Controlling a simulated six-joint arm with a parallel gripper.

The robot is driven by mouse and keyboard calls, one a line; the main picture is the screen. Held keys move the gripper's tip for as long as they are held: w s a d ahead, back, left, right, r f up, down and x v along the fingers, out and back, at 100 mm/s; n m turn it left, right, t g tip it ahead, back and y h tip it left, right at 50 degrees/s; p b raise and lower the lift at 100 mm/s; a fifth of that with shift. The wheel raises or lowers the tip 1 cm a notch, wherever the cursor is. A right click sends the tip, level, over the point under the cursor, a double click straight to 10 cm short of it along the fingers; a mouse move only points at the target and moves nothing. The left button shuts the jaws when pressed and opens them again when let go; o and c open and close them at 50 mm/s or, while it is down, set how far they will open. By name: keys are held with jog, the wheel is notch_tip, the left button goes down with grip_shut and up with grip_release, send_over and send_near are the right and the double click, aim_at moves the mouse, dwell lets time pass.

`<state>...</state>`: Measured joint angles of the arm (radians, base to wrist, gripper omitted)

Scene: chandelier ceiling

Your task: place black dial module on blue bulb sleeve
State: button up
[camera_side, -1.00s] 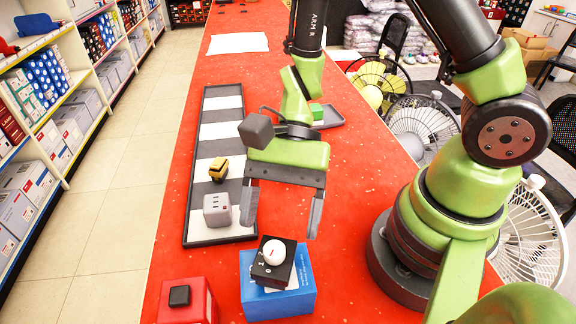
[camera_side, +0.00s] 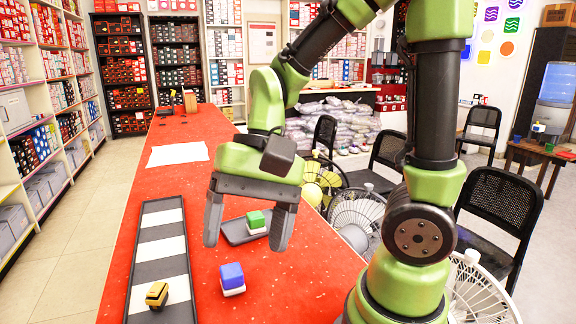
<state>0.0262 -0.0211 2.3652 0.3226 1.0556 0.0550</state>
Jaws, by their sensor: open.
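My gripper (camera_side: 246,243) is open and empty, its two fingers pointing down above the red table. The black dial module and the blue bulb sleeve do not show in the current side view, whose lower edge cuts off the near part of the table. A small blue block (camera_side: 232,276) on a white base stands below my gripper, apart from the fingers as far as I can see.
A black-and-white striped board (camera_side: 163,244) lies left, with a yellow-and-black block (camera_side: 157,294) on it. A green block (camera_side: 256,220) sits on a grey tray (camera_side: 235,231) behind my gripper. White paper (camera_side: 178,153) lies farther back. Fans and chairs stand right.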

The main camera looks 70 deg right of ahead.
jog(key=s+d+r+n+t+h, duration=0.3)
jog(key=d+r+n+t, duration=0.1)
jog(key=r+t, duration=0.3)
jog(key=shift+s+d+r+n, duration=0.15)
jog(key=shift+s+r+n, duration=0.1)
jog(key=shift+s+n, duration=0.15)
dwell(0.7)
